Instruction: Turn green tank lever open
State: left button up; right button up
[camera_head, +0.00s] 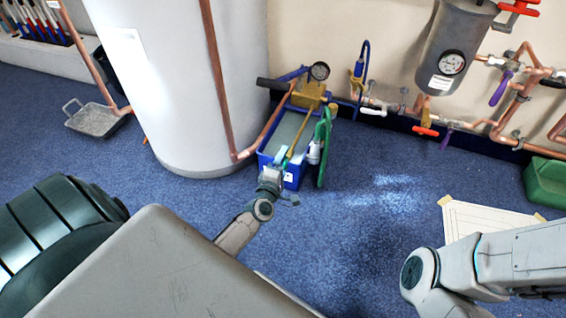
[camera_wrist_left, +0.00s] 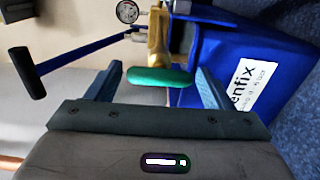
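The green lever (camera_wrist_left: 160,77) is a rounded bar handle on a brass-coloured fitting in the left wrist view. It lies crosswise beside the blue tank (camera_wrist_left: 209,50), which bears a white label. My left gripper (camera_wrist_left: 158,88) is open, with one blue finger on each side of the green lever; I cannot tell whether either finger touches it. In the head view, my left gripper (camera_head: 279,176) is at the near side of the blue tank (camera_head: 291,178). My right arm comes in at the lower right, but its gripper is out of view.
A blue pump arm with a black grip (camera_wrist_left: 27,73) and a gauge (camera_wrist_left: 127,11) are close by. A green hose (camera_head: 324,150) hangs at the tank's right. A white cylinder (camera_head: 185,90) stands to the left.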

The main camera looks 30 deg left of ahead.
pick_arm(q)
jog(key=p+v, duration=0.1)
jog(key=v, duration=0.9)
jog(key=shift+s+p, duration=0.35)
jog(key=shift+p, duration=0.05)
jog(key=shift+d, duration=0.15)
